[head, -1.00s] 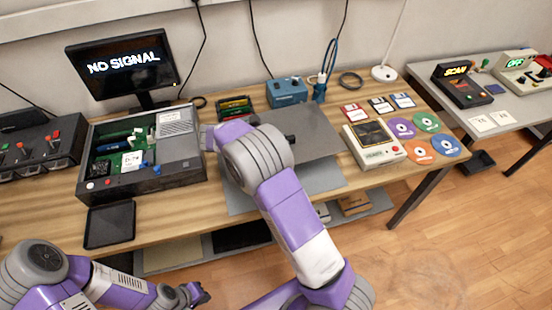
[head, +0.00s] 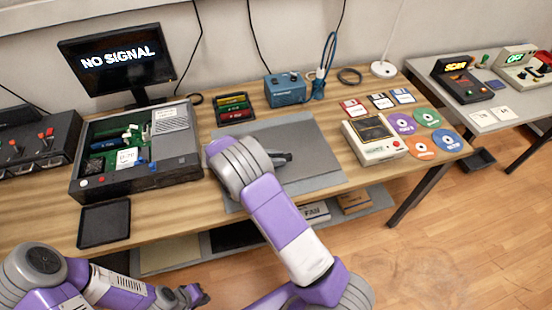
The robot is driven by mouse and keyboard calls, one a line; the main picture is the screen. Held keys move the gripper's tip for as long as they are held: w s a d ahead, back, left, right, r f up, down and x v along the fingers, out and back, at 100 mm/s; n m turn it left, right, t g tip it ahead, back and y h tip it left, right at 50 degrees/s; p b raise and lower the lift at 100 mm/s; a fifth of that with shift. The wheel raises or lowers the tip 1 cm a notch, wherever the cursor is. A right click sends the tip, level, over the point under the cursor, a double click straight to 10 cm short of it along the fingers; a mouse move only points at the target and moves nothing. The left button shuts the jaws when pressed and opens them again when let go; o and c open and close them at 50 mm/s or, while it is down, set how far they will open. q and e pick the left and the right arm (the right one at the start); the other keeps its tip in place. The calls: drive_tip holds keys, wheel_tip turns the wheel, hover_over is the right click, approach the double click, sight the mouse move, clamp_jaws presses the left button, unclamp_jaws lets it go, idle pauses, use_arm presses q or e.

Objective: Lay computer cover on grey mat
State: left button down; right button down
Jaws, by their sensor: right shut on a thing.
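The computer cover (head: 310,140) is a flat, dark grey panel. It lies over the grey mat (head: 318,185), very low or touching it; I cannot tell which. A strip of the mat shows along the front edge. My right gripper (head: 285,158) is shut on the cover, and my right forearm hides the cover's left part. The computer case (head: 140,180) stands open to the left, with its green board and drives showing. My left gripper (head: 194,296) is low in front of the table, empty and away from the cover; its jaw opening is too small to judge.
A black tray (head: 104,224) lies in front of the case. A blue box (head: 287,88) and a cartridge rack (head: 235,106) stand behind the mat. A beige device (head: 375,139), floppy disks (head: 380,101) and several discs (head: 421,146) lie to the right.

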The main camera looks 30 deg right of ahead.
drive_tip(key=c, duration=1)
unclamp_jaws()
drive_tip(key=shift+o, duration=0.2)
drive_tip(key=shift+r, duration=0.1)
drive_tip(key=p+v, duration=0.1)
drive_tip(key=v, duration=1.1)
drive_tip(key=shift+p, duration=0.4)
